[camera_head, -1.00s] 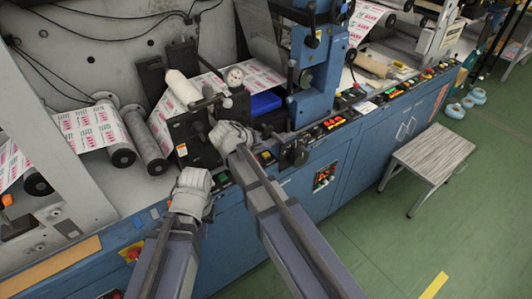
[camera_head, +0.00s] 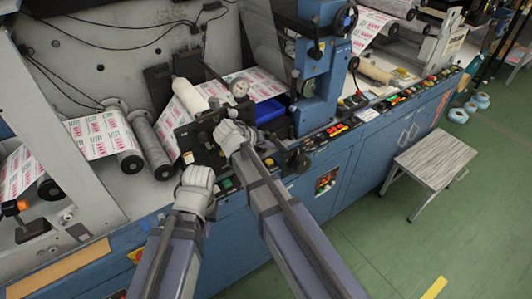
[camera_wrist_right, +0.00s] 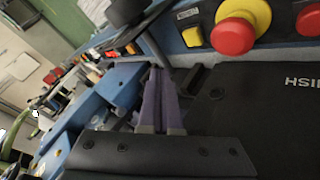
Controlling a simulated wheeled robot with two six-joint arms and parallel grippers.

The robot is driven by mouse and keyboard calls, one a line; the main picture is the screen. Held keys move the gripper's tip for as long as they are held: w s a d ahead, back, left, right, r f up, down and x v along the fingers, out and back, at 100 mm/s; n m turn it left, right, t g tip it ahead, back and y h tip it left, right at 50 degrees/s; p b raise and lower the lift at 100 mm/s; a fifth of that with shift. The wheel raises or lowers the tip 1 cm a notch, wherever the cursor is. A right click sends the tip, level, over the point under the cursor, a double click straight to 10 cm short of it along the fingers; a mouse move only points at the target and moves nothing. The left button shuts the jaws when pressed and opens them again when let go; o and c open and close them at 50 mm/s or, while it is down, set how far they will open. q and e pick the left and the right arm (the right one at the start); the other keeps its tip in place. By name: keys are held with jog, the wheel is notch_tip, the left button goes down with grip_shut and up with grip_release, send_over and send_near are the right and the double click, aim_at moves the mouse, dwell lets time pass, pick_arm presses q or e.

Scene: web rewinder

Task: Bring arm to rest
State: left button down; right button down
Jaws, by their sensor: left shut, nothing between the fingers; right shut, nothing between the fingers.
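My left gripper (camera_head: 198,176), pale grey, is at the front edge of the blue machine, left of my right one, shut and empty. My right gripper (camera_head: 226,130), also pale grey, is shut and empty.
The blue rewinder (camera_head: 250,210) fills the left and middle. A white roll (camera_head: 187,95), a printed web (camera_head: 95,138) and a blue tray (camera_head: 268,108) lie behind the grippers. A grey-topped step stool (camera_head: 435,160) stands on the open green floor (camera_head: 400,235) at right.

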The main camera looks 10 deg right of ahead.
jog(key=s+a+f+n+g+y, duration=0.2)
jog(key=s+a, duration=0.4)
jog(key=s, duration=0.5)
jog(key=s+a+f+n+g+y, duration=0.3)
jog(key=s+a, duration=0.3)
jog(key=s, duration=0.6)
jog(key=shift+a+f+n+y, duration=0.2)
jog(key=shift+f+n+y, duration=0.5)
jog(key=shift+f+y, duration=0.1)
jog(key=shift+s, duration=0.1)
